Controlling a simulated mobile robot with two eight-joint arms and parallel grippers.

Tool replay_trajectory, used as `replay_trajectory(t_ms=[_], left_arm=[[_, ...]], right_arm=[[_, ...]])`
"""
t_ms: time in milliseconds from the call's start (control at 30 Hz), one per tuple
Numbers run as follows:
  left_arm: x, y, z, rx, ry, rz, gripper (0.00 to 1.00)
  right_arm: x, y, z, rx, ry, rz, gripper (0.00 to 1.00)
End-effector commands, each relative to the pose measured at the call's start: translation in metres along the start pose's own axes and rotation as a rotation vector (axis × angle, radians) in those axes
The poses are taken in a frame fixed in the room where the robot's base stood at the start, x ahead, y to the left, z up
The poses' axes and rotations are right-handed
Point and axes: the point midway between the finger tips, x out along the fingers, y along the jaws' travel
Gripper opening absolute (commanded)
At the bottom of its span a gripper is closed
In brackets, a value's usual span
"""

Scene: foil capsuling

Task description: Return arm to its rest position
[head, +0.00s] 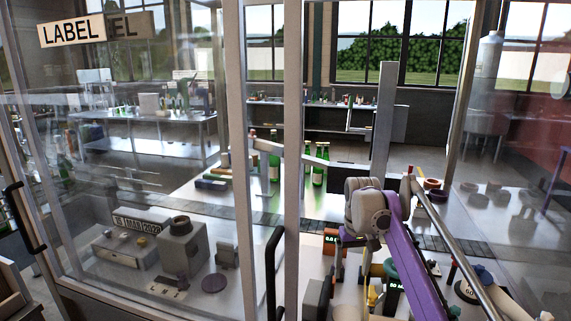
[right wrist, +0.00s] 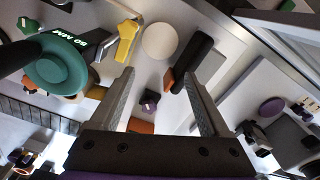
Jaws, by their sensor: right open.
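My right arm shows in the head view as a purple link (head: 405,262) with a pale grey joint (head: 369,208) at its upper end, raised over the bench behind the glass enclosure. In the right wrist view my right gripper (right wrist: 158,70) has its two fingers spread wide, with nothing between them. It points toward the bench top, apart from the things there. Its fingertips cannot be made out in the head view. My left gripper is in neither view.
Around the fingers in the wrist view are a teal round part (right wrist: 57,66), a yellow part (right wrist: 127,40), a white disc (right wrist: 159,41) and a black cylinder (right wrist: 192,62). Green bottles (head: 274,160) stand behind. A glass door frame (head: 240,150) and a slanted rail (head: 452,240) flank the arm.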

Motion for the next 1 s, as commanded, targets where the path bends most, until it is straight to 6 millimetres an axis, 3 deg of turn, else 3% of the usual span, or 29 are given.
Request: replay_trajectory(t_ms=[267, 467, 667, 900, 1000], left_arm=[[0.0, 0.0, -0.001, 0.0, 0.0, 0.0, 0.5], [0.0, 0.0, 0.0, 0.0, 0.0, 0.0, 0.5], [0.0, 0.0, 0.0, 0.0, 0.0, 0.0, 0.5], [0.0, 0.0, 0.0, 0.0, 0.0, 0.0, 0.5], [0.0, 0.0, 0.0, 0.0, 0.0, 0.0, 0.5]], right_arm=[[-0.011, -0.004, 0.049, 0.019, 0.099, 0.009, 0.8], [-0.003, -0.009, 0.11, 0.039, 0.199, 0.015, 0.8], [0.026, -0.015, 0.182, 0.059, 0.306, 0.021, 0.8], [0.086, -0.023, 0.268, 0.083, 0.43, 0.025, 0.8], [0.11, -0.025, 0.294, 0.09, 0.47, 0.026, 0.8]])
